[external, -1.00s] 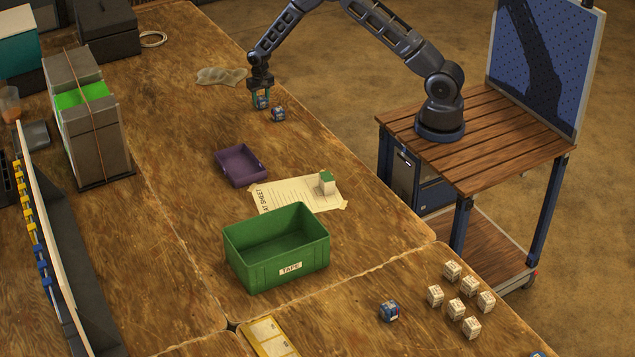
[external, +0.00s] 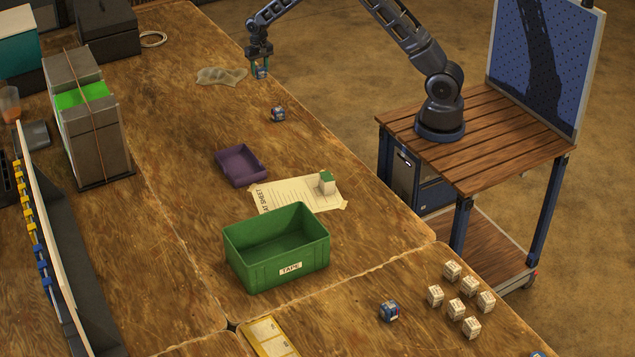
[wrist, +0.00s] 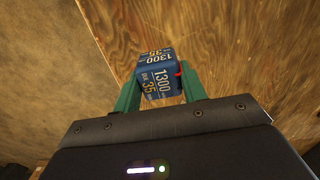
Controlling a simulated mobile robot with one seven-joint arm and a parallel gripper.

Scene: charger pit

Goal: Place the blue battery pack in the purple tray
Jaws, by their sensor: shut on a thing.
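My gripper (external: 261,70) is shut on a blue battery pack (external: 261,73) and holds it above the far part of the table. In the wrist view the pack (wrist: 158,80) sits between the green fingers, with "1300" and "35" printed on it. A second blue battery pack (external: 278,115) stands on the table, nearer the camera than my gripper. A third blue pack (external: 389,311) stands near the front. The purple tray (external: 262,176) lies on the table, well nearer the camera than my gripper, and looks empty.
Several white blocks (external: 452,271) stand at the front right. The table between pack and tray is mostly clear.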

